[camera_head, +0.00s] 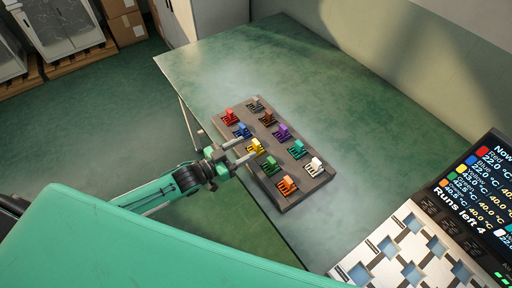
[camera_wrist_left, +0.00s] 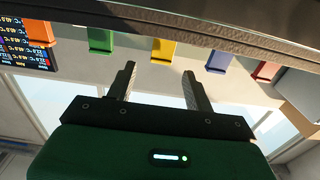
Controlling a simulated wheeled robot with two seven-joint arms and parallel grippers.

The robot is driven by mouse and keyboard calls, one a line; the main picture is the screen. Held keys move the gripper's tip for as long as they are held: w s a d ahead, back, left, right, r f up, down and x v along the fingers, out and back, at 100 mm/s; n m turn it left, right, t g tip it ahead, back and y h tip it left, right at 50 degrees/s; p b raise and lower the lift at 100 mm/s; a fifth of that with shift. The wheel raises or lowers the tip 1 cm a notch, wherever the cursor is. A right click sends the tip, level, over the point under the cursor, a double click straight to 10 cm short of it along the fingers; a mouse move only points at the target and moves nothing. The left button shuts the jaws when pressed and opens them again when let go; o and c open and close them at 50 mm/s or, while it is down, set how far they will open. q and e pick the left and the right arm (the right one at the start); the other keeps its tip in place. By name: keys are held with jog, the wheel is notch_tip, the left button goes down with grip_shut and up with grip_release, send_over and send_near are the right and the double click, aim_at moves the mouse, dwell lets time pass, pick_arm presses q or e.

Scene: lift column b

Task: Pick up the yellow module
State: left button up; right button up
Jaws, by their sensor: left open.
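The yellow module (camera_head: 257,147) sits in the left row of a dark grey rack (camera_head: 309,188) on the green table. It also shows in the left wrist view (camera_wrist_left: 163,49), near the top centre. My left gripper (camera_head: 247,150) is open, its two fingers pointing at the yellow module from the rack's left side. In the left wrist view the open fingers (camera_wrist_left: 159,72) point toward the yellow module, one to each side of it in the picture, with nothing between them. I cannot tell whether they touch it. My right gripper is not in view.
A green module (camera_head: 269,165) and a blue module (camera_head: 242,130) flank the yellow one closely. Red, orange, purple, teal, white and other modules fill the rack. A display (camera_head: 478,195) and a white patterned panel (camera_head: 410,250) stand at right. The table (camera_head: 340,95) behind the rack is clear.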

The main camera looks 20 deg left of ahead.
aim_at(254, 143)
pick_arm(q)
jog(key=shift+w+d, duration=0.25)
jog(key=shift+w, duration=0.1)
jog(key=p+x, duration=0.1)
jog(key=x, duration=0.3)
jog(key=shift+w+d+f, duration=0.1)
jog(key=shift+f, duration=0.05)
jog(key=shift+w+d, duration=0.1)
jog(key=shift+w, duration=0.05)
jog(key=shift+c, duration=0.4)
grip_shut()
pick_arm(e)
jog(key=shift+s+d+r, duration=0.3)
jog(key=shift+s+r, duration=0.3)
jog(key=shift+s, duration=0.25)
